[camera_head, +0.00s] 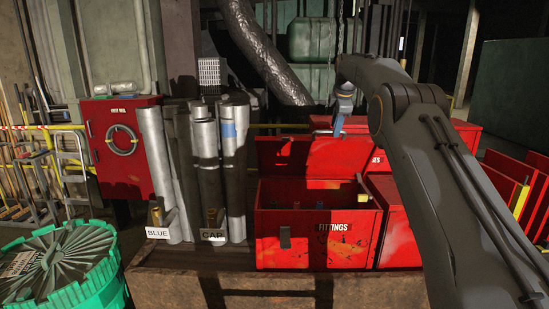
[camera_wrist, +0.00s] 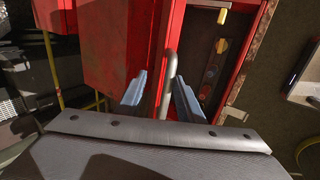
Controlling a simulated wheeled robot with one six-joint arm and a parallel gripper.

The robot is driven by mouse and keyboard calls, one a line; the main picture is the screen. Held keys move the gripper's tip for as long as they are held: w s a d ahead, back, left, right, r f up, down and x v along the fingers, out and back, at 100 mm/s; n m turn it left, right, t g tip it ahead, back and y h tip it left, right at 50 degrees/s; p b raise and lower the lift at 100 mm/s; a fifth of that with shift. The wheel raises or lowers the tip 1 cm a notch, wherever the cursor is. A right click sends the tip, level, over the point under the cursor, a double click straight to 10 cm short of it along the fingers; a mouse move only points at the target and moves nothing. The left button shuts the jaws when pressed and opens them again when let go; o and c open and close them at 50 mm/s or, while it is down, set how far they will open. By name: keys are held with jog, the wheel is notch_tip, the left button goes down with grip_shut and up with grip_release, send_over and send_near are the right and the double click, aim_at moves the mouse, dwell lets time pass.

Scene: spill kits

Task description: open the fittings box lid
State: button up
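The red fittings box (camera_head: 285,222), labelled FITTINGS, stands on the bench with its top open and some contents showing inside. Its red lid (camera_head: 283,153) appears raised at the back of the box. In the wrist view the red lid side (camera_wrist: 115,45) is at left and the box interior (camera_wrist: 212,75) with round fittings is at right. A grey bar handle (camera_wrist: 169,80) lies between my blue fingertips. My gripper (camera_wrist: 158,90) is open, with gaps beside the bar. In the head view my gripper (camera_head: 341,125) is by the lid's upper edge; contact cannot be told.
Another red box (camera_head: 400,238) stands right beside it, partly behind my arm. Grey rolls (camera_head: 207,160) stand to the left, near BLUE (camera_head: 158,233) and CAP (camera_head: 213,235) labels. A green drum (camera_head: 60,265) is at lower left. A red cabinet (camera_head: 122,165) is behind.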

jog(key=shift+d+r, duration=0.1)
jog(key=shift+s+r, duration=0.2)
jog(key=shift+r, duration=0.15)
jog(key=v, duration=0.6)
jog(key=shift+s+f, duration=0.1)
dwell(0.3)
jog(key=s+a+f+m+g+b, duration=0.2)
jog(key=s+f+m+b, duration=0.5)
jog(key=s+f, duration=1)
jog(key=s+f+m+g+b, duration=0.1)
jog(key=s+f+m, duration=0.2)
jog(key=s+f, duration=0.4)
jog(key=s+a+f+m+b, duration=0.1)
jog(key=s+f+m, duration=0.3)
jog(key=s, duration=1.1)
jog(key=s+a+f+m+g+b, duration=0.1)
jog(key=s+f+m+b, duration=0.1)
jog(key=s+f, duration=0.9)
jog(key=shift+s+m+g, duration=0.3)
jog(key=shift+s+m, duration=0.1)
jog(key=shift+m, duration=0.5)
